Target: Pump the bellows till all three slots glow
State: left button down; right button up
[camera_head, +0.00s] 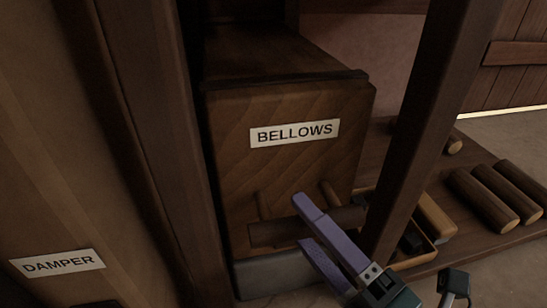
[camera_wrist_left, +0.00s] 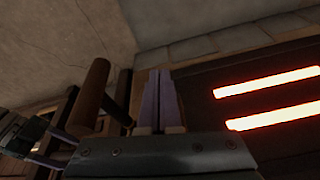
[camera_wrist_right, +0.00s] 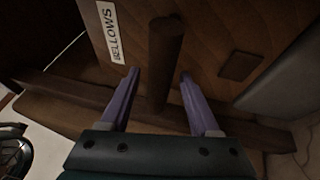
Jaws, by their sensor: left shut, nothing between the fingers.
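The wooden bellows box (camera_head: 300,175), with its white BELLOWS label (camera_head: 295,133), stands in the middle of the head view. A dark wooden handle bar (camera_head: 268,234) runs across its front. My right gripper (camera_head: 302,222) is at this bar. In the right wrist view its purple fingers are apart, with the bar (camera_wrist_right: 165,55) between them and gaps on both sides. My left gripper (camera_wrist_left: 160,78) is shut and empty. The left wrist view shows two glowing slots, an upper one (camera_wrist_left: 265,82) and a lower one (camera_wrist_left: 272,113). No third slot shows there.
A DAMPER label (camera_head: 57,263) is on the wooden panel at left. A dark post (camera_head: 425,110) slants in front of the bellows' right side. Several logs (camera_head: 480,200) lie on a board at right. A wooden cylinder (camera_wrist_left: 90,95) stands left of my left fingers.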

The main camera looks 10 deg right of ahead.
jog(key=shift+w+r, duration=0.1)
jog(key=shift+s, duration=0.25)
jog(key=p+v, duration=0.2)
jog(key=v, duration=0.7)
jog(key=shift+s, duration=0.2)
jog(key=shift+d, duration=0.15)
